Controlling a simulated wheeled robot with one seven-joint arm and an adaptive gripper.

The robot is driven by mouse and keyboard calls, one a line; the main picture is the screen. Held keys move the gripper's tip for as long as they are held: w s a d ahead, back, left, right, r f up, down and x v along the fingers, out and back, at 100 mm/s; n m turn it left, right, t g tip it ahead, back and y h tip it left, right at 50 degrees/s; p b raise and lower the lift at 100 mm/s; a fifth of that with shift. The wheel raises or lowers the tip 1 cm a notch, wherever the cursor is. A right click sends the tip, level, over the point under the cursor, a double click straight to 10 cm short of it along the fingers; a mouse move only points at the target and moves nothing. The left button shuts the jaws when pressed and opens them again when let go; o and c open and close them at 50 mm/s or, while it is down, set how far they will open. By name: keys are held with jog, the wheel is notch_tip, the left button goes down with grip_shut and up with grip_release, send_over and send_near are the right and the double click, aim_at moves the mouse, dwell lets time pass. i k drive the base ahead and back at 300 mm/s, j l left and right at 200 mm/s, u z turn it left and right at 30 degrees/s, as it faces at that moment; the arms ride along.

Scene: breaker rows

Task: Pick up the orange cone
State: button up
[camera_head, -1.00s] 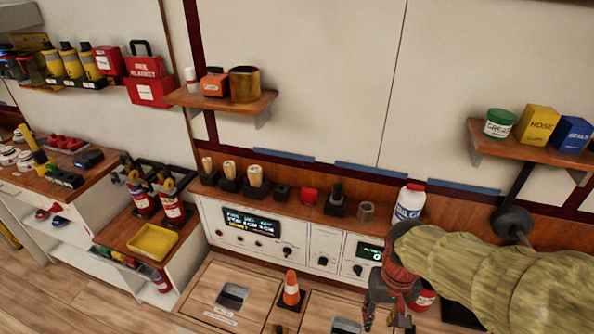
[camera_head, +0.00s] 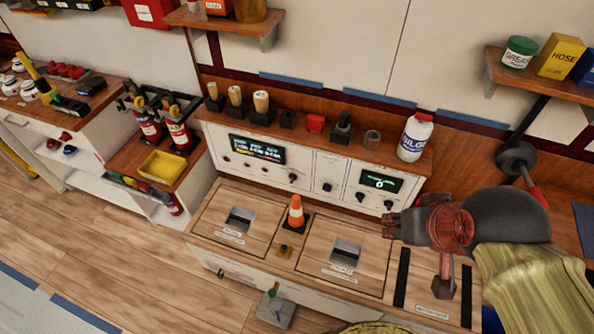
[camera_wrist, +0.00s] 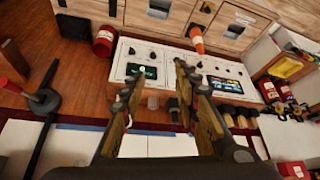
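The orange cone (camera_head: 296,212), with a white band and a dark base, stands upright on the wooden counter top between two hatch panels. My gripper (camera_head: 390,226) is to the right of the cone, apart from it, its fingers pointing left. In the wrist view, the cone (camera_wrist: 196,40) shows near the top, beyond the right finger. There the two fingers of my gripper (camera_wrist: 158,70) stand apart with nothing between them, so it is open.
A control panel with displays (camera_head: 257,148) rises behind the counter. A white bottle (camera_head: 415,137) stands on the ledge above, near my gripper. A yellow tray (camera_head: 162,167) sits on the left cabinet. A small grey block with a lever (camera_head: 275,308) is in front of the counter.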

aim_at(296, 221)
jog(key=j+z, duration=0.1)
jog(key=j, duration=0.65)
jog(key=k+j+z, duration=0.15)
jog(key=j, duration=0.55)
jog(key=i, duration=0.05)
